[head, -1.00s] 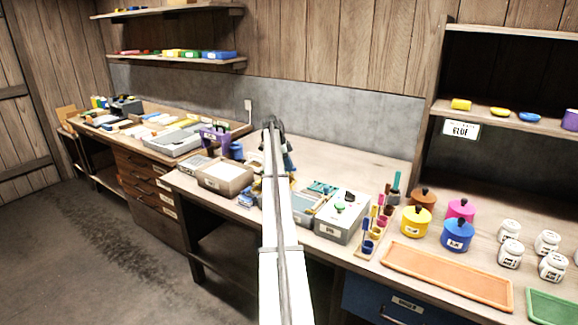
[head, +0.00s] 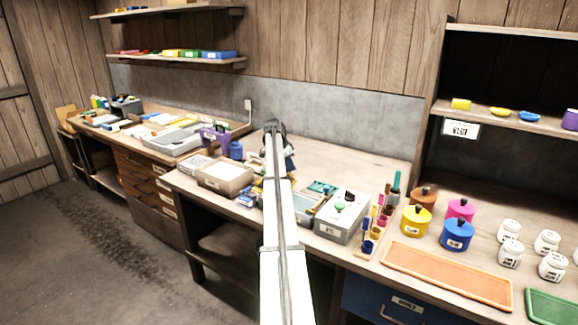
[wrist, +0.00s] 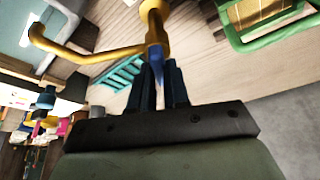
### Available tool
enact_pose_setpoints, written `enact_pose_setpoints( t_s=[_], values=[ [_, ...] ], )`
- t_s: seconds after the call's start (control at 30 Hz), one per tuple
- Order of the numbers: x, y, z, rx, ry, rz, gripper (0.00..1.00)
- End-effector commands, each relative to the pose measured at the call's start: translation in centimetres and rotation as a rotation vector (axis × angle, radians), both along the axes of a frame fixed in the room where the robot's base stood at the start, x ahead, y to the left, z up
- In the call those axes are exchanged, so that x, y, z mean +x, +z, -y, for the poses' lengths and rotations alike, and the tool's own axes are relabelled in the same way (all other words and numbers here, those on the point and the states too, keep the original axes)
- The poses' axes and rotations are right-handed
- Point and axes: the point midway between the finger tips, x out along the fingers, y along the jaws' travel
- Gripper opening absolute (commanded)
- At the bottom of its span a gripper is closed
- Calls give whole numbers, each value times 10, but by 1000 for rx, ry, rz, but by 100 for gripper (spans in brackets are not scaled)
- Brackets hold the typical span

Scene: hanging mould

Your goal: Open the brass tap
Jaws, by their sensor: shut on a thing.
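In the wrist view the brass tap (wrist: 152,17) is at the top centre, with its curved pipe (wrist: 75,52) running to the left. A blue piece at the tap (wrist: 155,62), which looks like its handle, sits between the fingers of my gripper (wrist: 162,82). The gripper is shut on this piece. The fingers hide part of it, so I cannot tell how far it is turned. In the head view my arm covers the fingertips and most of the tap.
A teal slatted rack (wrist: 118,75) and a green-rimmed tray (wrist: 262,38) lie close by on the wooden bench. In the head view, a grey box (head: 340,218) stands right of my arm and a beige tray (head: 224,178) left. The bench behind is clear.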

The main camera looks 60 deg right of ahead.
Motion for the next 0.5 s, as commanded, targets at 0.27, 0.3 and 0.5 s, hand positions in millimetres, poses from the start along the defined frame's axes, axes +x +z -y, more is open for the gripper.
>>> enact_pose_setpoints(
  t_s=[0.27,0.3,0.5],
  values=[
    [-2,0,-2,0,236,0,0],
    [-2,0,-2,-1,266,1,0],
    [-2,0,-1,-1,385,1,0]
  ],
)
